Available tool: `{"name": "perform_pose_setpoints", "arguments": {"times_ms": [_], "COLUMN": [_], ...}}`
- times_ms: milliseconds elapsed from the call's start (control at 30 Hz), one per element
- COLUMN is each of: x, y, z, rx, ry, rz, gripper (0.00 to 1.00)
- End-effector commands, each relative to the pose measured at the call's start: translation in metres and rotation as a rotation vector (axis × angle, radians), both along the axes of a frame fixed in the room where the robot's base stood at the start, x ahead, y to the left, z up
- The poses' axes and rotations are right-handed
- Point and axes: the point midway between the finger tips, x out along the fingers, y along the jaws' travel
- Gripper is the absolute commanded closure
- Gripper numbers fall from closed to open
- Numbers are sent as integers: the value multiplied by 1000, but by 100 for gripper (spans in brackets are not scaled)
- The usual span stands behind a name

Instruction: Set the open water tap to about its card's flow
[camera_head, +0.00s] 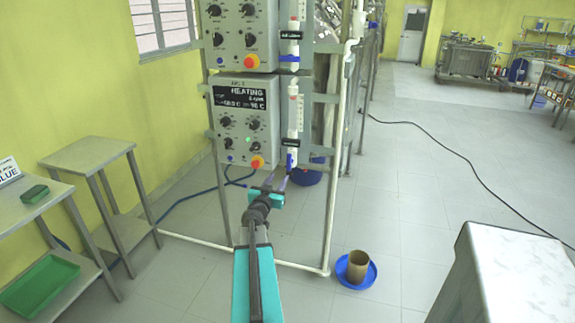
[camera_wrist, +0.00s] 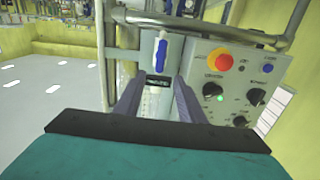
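A white upright flow tube (camera_head: 293,112) stands on the rack beside the lower control box. It carries a small black label (camera_head: 293,143) and a blue tap handle (camera_head: 291,161) at its lower end. In the wrist view, which looks upside down, the blue handle (camera_wrist: 161,50) lies along the white tube, with the black label (camera_wrist: 158,81) below it in the picture. My gripper (camera_head: 280,179) is just below and in front of the handle. In the wrist view its two fingers (camera_wrist: 157,88) are apart, with nothing held between them. The label's writing is too small to read.
The lower control box (camera_head: 245,120) reads HEATING and has a red button. A second box (camera_head: 240,35) and a similar tube with a blue handle (camera_head: 289,58) sit above. A brown pot (camera_head: 357,266) in a blue dish stands on the floor. Tables stand left.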

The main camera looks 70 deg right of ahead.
Motion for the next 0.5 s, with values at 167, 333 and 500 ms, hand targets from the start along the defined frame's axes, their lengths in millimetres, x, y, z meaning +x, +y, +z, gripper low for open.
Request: {"name": "perform_pose_setpoints", "arguments": {"times_ms": [167,333,500], "x": [1,1,2], "y": [-1,-7,-19], "z": [0,0,0], "rx": [0,0,0], "ry": [0,0,0], "rz": [1,1,1], "gripper": [64,64,64]}}
